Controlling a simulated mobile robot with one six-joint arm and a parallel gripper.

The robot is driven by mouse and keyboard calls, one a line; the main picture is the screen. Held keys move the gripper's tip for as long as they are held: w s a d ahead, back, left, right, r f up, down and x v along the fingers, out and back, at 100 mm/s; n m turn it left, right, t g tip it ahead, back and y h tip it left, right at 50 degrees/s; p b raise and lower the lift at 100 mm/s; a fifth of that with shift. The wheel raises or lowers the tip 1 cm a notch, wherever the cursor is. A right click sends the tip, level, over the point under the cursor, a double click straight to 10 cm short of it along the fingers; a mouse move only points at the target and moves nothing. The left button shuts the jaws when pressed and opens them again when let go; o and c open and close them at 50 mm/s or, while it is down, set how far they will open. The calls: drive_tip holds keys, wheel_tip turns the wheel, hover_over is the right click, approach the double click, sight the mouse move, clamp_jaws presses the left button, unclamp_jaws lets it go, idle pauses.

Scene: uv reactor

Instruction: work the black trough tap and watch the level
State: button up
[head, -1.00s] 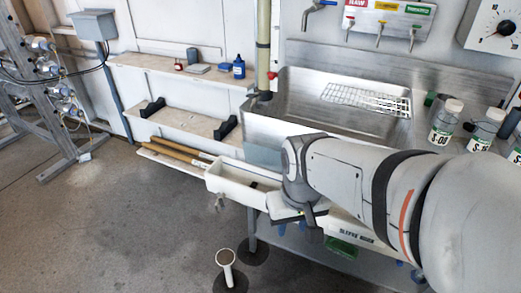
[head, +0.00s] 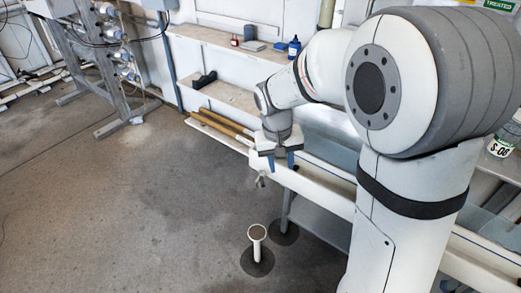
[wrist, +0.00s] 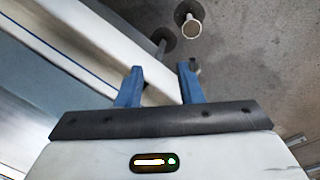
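The white trough (head: 333,186) runs along the bench front in the head view, partly hidden by my arm. A small greyish tap (head: 260,180) hangs at its near left end; its handle position is too small to tell. My gripper (head: 281,167) is above the trough's left end, pointing down, just right of the tap. In the wrist view my gripper (wrist: 160,70) has its two blue fingers apart with nothing between them. The white trough wall (wrist: 118,42) passes beneath them. A dark bit beside the right fingertip may be the tap. The water level cannot be read.
A white standpipe (head: 257,247) rises from a dark floor patch below the tap; it also shows in the wrist view (wrist: 191,27). Wooden rods (head: 222,124) lie on a low shelf behind. A bottle labelled S-08 (head: 500,146) stands at right.

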approach(262, 181)
drive_tip(key=shift+n+h, duration=0.3)
drive_tip(key=f, duration=0.5)
drive_tip(key=d+f+b, duration=0.1)
drive_tip(key=f, duration=0.1)
drive_tip(key=shift+w+f, duration=0.15)
drive_tip(key=shift+f, duration=0.25)
drive_tip(key=shift+c, duration=0.2)
clamp_jaws()
